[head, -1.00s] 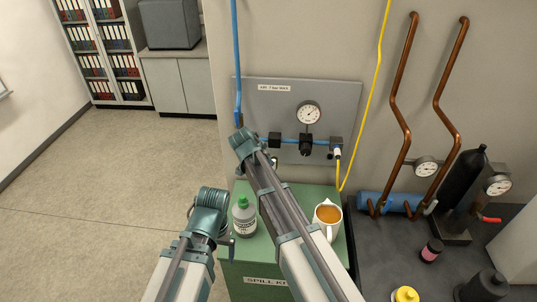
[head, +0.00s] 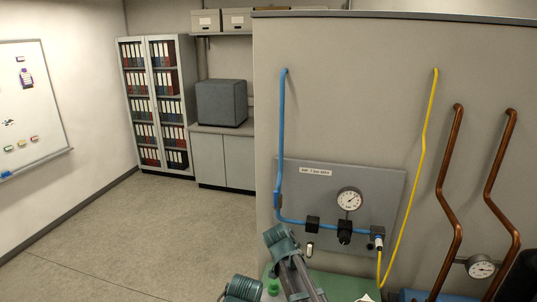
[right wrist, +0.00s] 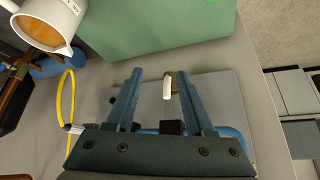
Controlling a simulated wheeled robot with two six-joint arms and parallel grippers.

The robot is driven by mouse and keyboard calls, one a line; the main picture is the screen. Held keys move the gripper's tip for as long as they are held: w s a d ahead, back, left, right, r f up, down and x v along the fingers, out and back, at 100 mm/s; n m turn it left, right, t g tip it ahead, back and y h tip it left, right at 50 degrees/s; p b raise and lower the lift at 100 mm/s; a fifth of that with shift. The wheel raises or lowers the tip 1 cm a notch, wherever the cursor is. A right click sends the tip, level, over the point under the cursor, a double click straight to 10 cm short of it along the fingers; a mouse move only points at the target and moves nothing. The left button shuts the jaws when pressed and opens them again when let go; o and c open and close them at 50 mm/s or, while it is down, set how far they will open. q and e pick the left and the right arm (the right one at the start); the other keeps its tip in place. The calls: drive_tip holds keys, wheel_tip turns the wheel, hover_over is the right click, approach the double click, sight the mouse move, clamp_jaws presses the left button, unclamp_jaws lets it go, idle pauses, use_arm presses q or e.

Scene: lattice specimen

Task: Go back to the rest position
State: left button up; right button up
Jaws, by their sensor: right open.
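My right gripper (right wrist: 160,74) shows in the right wrist view with its two blue-grey fingers spread apart. A small white and brass fitting (right wrist: 168,88) appears between the fingers; I cannot tell how far beyond them it is. In the head view only upper parts of my arms rise from the bottom edge. Neither gripper shows there, and my left gripper is in no view.
A blue pipe (head: 282,140), yellow line (head: 425,140) and copper pipes (head: 450,200) run along the wall. Open floor (head: 150,230) lies left.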

use_arm(q)
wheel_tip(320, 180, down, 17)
drive_tip(key=b, duration=1.4)
use_arm(e)
drive_tip(key=s+a+f+n+g+y, duration=0.1)
drive_tip(key=s+a+f+n+g, duration=0.1)
drive_tip(key=s+f+n, duration=0.4)
drive_tip(key=s+a+f+n+g+y, duration=0.1)
drive_tip(key=s+a+f+n+g, duration=0.2)
drive_tip(key=s+f, duration=1.1)
drive_tip(key=s+n, duration=0.3)
drive_tip(key=s, duration=0.3)
drive_tip(key=shift+s+a+y, duration=0.25)
drive_tip(key=shift+a+y, duration=0.1)
drive_tip(key=shift+y, duration=0.05)
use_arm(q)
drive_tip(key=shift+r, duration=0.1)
use_arm(e)
drive_tip(key=shift+c, duration=0.2)
